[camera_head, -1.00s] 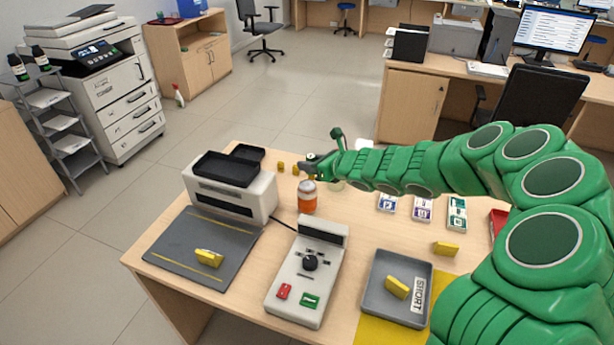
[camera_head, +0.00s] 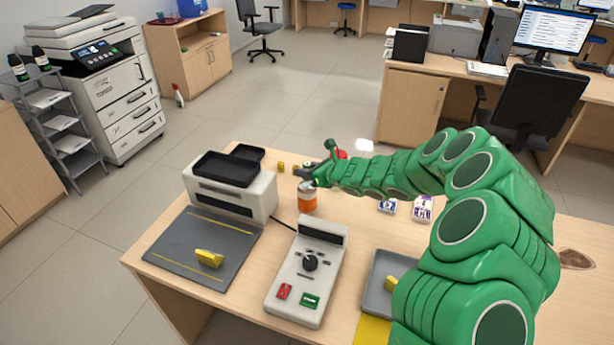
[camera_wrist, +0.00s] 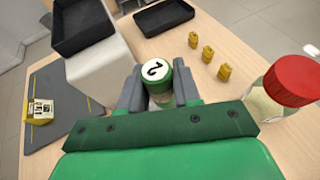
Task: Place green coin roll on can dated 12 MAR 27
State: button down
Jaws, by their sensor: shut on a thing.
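In the wrist view the green coin roll (camera_wrist: 158,72) stands between the fingers of my gripper (camera_wrist: 158,88), its white end marked "2" facing the camera. My gripper is shut on it. In the head view my gripper (camera_head: 309,178) is just above an orange can (camera_head: 307,203) with a pale top. I cannot tell whether the roll touches the can's top. No date on the can is readable, and the can is not made out in the wrist view.
A jar with a red lid (camera_wrist: 290,80) stands close to my gripper's right. Several small yellow pieces (camera_wrist: 207,54) stand beyond it. A white machine with black trays (camera_head: 230,190) is left of the can, and a grey control box (camera_head: 308,270) is in front.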

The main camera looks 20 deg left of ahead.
jog(key=shift+f, duration=1.15)
jog(key=shift+f, duration=0.15)
jog(key=c, duration=0.8)
grip_release()
jog(key=shift+d+r, duration=0.15)
jog(key=shift+r, duration=0.1)
jog(key=shift+v, duration=5.85)
jog(key=shift+s+f, duration=0.1)
jog(key=shift+s, duration=0.05)
